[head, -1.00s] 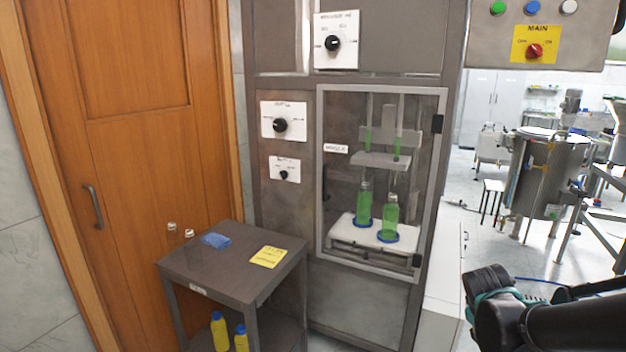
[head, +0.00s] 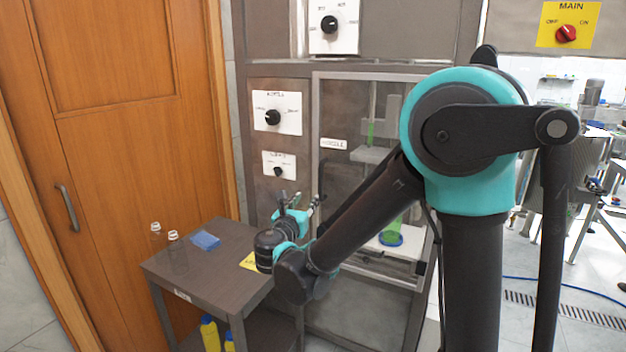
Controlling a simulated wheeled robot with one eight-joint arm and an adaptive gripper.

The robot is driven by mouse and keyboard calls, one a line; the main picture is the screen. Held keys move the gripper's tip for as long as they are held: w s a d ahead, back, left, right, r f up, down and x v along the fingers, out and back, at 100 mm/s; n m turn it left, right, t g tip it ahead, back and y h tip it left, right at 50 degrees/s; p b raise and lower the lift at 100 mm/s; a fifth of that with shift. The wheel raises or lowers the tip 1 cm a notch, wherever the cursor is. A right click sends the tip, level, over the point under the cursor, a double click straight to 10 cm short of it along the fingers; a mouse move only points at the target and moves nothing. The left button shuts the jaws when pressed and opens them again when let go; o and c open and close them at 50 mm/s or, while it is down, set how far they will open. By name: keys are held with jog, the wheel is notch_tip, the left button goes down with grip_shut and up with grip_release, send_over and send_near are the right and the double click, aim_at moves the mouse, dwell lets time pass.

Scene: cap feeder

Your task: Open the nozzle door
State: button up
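The nozzle door (head: 336,110) is a clear panel in a grey frame on the machine front, and it looks shut. Its dark handle (head: 322,178) is on the left side, below a small white label (head: 333,143). My arm covers much of the door's middle and right side. Behind the panel I see a green bottle (head: 391,232) on a white platform. My gripper (head: 299,199) is in front of the door's lower left edge, close to the handle. Its fingers appear spread and empty; I cannot tell whether they touch the handle.
A dark side table (head: 215,262) stands left of the machine, with two clear bottles (head: 175,250), a blue cloth (head: 205,240) and a partly hidden yellow note on top. Yellow bottles (head: 210,332) stand below. Dial panels (head: 275,114) are left of the door.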

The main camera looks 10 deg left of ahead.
aim_at(320, 180)
jog(key=w+d, duration=0.1)
jog(key=w, duration=0.4)
jog(key=w+d, duration=0.1)
jog(key=w, duration=1)
jog(key=shift+w+d, duration=0.3)
jog(key=shift+d, duration=0.1)
grip_shut()
